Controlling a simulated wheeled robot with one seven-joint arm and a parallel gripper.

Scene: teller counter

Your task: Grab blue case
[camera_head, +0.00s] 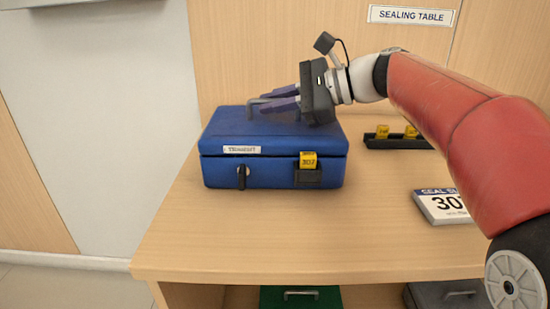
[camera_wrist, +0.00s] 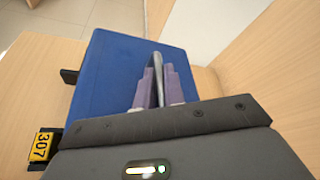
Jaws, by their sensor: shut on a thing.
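The blue case (camera_head: 220,168) rests on the left part of the wooden table, lid closed. It also fills the middle of the wrist view (camera_wrist: 98,85). Its front has a latch, a white label and a yellow tag (camera_head: 308,160) marked 307 in a dark holder. My gripper (camera_head: 272,100) is over the lid, its fingers shut on the grey handle (camera_head: 256,102) on top of the case. In the wrist view the handle (camera_wrist: 158,70) stands between the two purple fingers (camera_wrist: 159,90). Part of the handle is hidden by the fingers.
A black tray (camera_head: 395,143) with yellow tags lies behind my arm on the table (camera_head: 250,235). A green case (camera_head: 300,297) and a grey case (camera_head: 440,295) sit below the table top. A wooden panel stands behind.

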